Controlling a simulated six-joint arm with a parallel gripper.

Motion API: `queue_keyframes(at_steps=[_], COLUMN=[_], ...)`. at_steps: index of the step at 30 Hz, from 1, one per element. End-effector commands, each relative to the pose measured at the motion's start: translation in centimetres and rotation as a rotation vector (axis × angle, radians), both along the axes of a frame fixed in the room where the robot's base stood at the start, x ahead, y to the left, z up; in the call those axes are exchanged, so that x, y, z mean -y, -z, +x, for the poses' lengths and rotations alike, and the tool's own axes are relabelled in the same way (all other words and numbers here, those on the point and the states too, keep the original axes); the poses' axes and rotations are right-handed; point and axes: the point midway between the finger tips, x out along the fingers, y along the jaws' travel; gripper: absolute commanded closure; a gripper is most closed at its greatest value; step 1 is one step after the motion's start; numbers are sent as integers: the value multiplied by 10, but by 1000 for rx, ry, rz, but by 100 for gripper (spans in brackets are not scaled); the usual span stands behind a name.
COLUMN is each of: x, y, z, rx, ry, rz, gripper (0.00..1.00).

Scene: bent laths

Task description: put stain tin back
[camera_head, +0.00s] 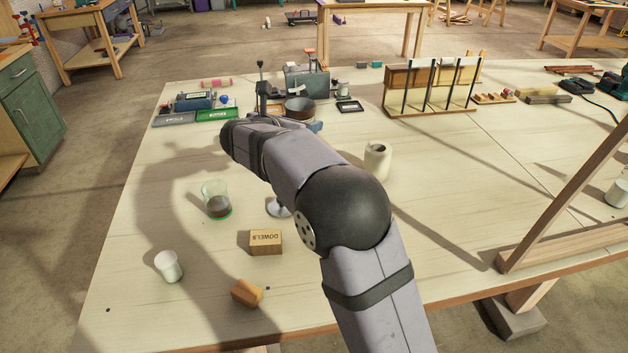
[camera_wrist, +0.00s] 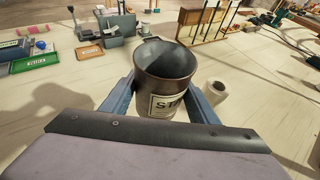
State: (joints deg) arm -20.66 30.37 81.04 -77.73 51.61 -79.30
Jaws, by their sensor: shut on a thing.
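The stain tin (camera_wrist: 165,75) is a dark brown, open-topped can with a pale label whose visible letters begin "STA". It is roughly upright in the wrist view. My gripper (camera_wrist: 163,100) has its blue fingers on either side of it and is shut on it. In the head view the tin (camera_head: 300,108) shows beyond the end of my arm, with a blue finger (camera_head: 316,127) just below it. My arm hides part of the tin and the table under it. I cannot tell exactly how high the tin is above the table.
A grey labelled plate (camera_head: 175,119) and a green one (camera_head: 218,115) lie at the back left. A dark-framed plate (camera_head: 350,106) and a grey-green machine (camera_head: 306,82) stand near the tin. A cream jar (camera_head: 377,160), glass (camera_head: 216,200) and DOWELS block (camera_head: 265,241) stand nearer.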

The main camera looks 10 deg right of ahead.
Motion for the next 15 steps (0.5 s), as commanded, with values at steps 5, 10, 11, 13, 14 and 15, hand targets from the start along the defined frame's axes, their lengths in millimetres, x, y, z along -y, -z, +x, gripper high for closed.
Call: queue_keyframes(at_steps=[5,10,11,13,14,15], x=[24,35,35,35,35,35], y=[-1,6,10,16,19,22], z=[2,2,2,2,2,2], rx=[1,-3,-2,-2,-1,-2], ry=[37,55,55,55,54,54], rz=[0,-2,-2,-2,-1,-2], gripper=[74,74,74,74,74,74])
